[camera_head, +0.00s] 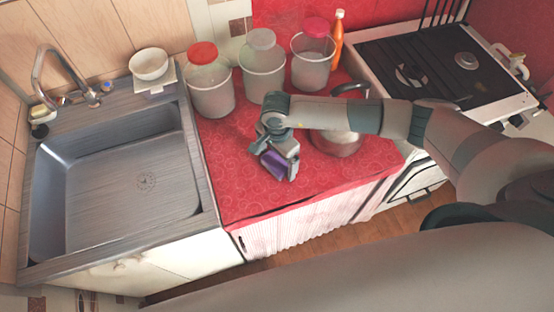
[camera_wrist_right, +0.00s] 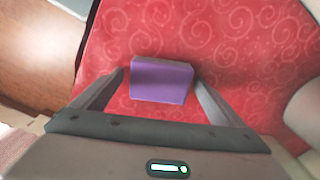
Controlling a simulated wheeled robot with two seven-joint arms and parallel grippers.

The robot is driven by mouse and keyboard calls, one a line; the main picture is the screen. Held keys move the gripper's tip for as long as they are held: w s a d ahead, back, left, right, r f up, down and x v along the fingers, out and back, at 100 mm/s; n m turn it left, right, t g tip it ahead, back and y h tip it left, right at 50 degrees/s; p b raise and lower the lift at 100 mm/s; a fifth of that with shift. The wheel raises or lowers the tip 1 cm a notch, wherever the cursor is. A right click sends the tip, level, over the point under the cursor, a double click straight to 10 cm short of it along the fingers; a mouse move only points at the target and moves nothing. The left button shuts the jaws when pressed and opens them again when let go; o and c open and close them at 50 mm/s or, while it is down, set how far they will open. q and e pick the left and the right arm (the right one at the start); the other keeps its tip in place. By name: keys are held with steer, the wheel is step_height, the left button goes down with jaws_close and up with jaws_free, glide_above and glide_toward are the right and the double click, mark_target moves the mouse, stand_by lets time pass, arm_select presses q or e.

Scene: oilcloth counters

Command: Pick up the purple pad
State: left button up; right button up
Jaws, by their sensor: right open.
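The purple pad (camera_head: 274,164) lies at my right gripper on the red patterned counter, partly covered by the gripper in the head view. In the right wrist view the purple pad (camera_wrist_right: 162,80) shows as a small block with a darker top edge. My right gripper (camera_wrist_right: 160,88) is open, with one finger on each side of the pad and a gap visible at both sides. In the head view my right gripper (camera_head: 279,168) points down over the counter. I cannot tell its exact height. My left gripper is not in view.
Jars with red (camera_head: 210,83), grey (camera_head: 262,66) and pink lids (camera_head: 312,56) stand behind. An orange bottle (camera_head: 337,38) is beside them. A metal pot (camera_head: 338,143) is right of the gripper, under my arm. The sink (camera_head: 115,185) is left, the stove (camera_head: 430,60) right.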

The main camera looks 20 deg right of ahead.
steer(key=shift+f, duration=0.15)
steer(key=shift+c, duration=0.3)
steer(key=c, duration=1)
steer(key=shift+c, duration=0.2)
steer(key=shift+r, duration=0.2)
